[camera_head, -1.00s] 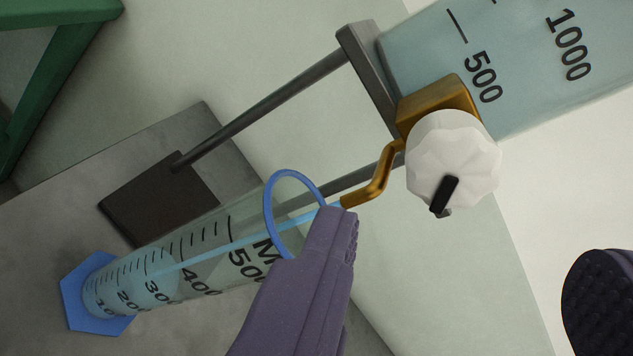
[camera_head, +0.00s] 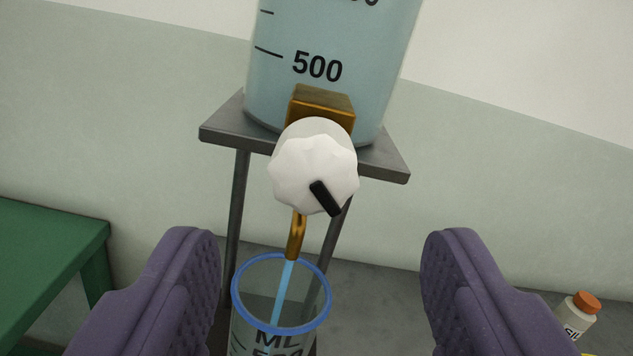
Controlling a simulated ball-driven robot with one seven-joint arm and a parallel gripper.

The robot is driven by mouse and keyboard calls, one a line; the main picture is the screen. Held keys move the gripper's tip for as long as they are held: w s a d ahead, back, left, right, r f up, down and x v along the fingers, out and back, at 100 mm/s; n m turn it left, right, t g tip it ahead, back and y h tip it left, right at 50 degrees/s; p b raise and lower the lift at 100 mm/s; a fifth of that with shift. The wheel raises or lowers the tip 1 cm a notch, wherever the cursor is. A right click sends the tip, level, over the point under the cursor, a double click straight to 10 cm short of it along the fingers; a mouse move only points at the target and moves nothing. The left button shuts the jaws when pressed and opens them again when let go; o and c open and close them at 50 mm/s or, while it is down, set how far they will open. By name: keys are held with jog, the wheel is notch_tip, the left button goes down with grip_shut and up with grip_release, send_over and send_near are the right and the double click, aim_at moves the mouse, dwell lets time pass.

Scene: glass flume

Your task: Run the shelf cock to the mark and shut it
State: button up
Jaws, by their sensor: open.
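The shelf cock's white fluted knob (camera_head: 312,166) with a black pointer faces me, its pointer angled down and right. It sits on a brass body (camera_head: 322,105) at the foot of a clear tank of pale blue liquid (camera_head: 335,50) marked 500. Blue liquid runs from the brass spout (camera_head: 296,237) into a blue-rimmed measuring cylinder (camera_head: 240,303) below.
The tank stands on a grey metal shelf (camera_head: 222,130) on thin legs. A green table (camera_head: 50,240) is at the left. A small bottle with an orange cap (camera_head: 577,313) stands at the lower right. A pale wall is behind.

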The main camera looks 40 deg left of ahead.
aim_at(314, 188)
jog(key=b+x, duration=0.1)
jog(key=x, duration=0.6)
jog(key=shift+w+a, duration=0.1)
jog(key=shift+a, duration=0.25)
jog(key=shift+c, duration=0.2)
jog(key=c, duration=1)
jog(key=shift+m, duration=0.3)
